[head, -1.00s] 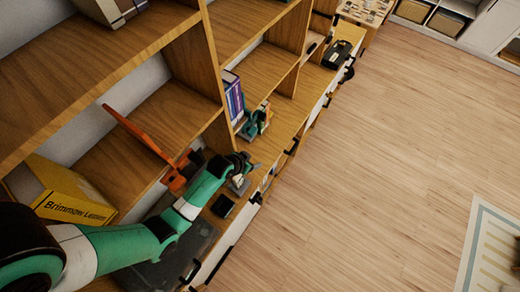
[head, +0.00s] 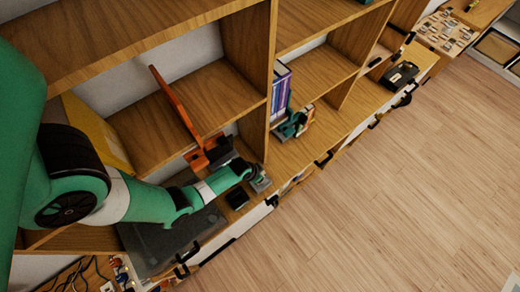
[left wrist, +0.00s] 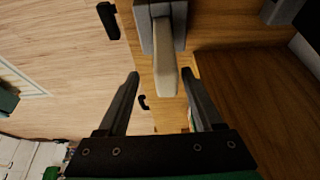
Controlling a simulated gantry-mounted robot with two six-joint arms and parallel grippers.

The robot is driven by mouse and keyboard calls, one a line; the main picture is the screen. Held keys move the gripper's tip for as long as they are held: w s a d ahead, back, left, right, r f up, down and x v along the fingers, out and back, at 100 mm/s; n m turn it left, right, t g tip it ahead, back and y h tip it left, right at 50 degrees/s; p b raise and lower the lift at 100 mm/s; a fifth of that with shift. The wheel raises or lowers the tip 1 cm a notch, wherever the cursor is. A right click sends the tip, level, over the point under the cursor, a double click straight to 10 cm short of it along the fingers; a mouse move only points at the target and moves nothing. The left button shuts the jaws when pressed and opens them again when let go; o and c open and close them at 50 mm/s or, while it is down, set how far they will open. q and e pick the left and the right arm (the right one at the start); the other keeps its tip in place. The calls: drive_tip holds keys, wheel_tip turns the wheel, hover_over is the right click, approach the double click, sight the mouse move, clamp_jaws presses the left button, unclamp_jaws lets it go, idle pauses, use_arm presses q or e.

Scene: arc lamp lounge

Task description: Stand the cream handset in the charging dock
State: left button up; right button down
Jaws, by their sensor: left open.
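The cream handset (left wrist: 164,72) shows in the left wrist view, with its far end set in a grey dock-like holder (left wrist: 178,22) at the top of the picture. Its near end points toward my wrist. My left gripper (left wrist: 160,76) is open, with one finger on each side of the handset and a gap visible on both sides. In the head view my left gripper (head: 258,182) is at the front edge of the wooden counter. The handset is too small or hidden to make out there. My right gripper is in neither view.
A small black block (head: 237,198) lies beside my left gripper, near a dark grey mat (head: 160,243). An orange stand (head: 213,153), purple books (head: 281,90) and a teal object (head: 293,123) are close by. A black case (head: 399,74) sits farther along the counter.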

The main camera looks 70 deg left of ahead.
use_arm(q)
drive_tip(key=x, duration=0.1)
drive_tip(key=b+x, duration=0.1)
drive_tip(key=x, duration=0.1)
drive_tip(key=s+b+x, duration=0.1)
drive_tip(key=x, duration=0.1)
drive_tip(key=shift+w+a+f, duration=0.1)
drive_tip(key=shift+a+f, duration=0.15)
drive_tip(key=shift+f, duration=0.15)
drive_tip(key=shift+r, duration=0.1)
clamp_jaws()
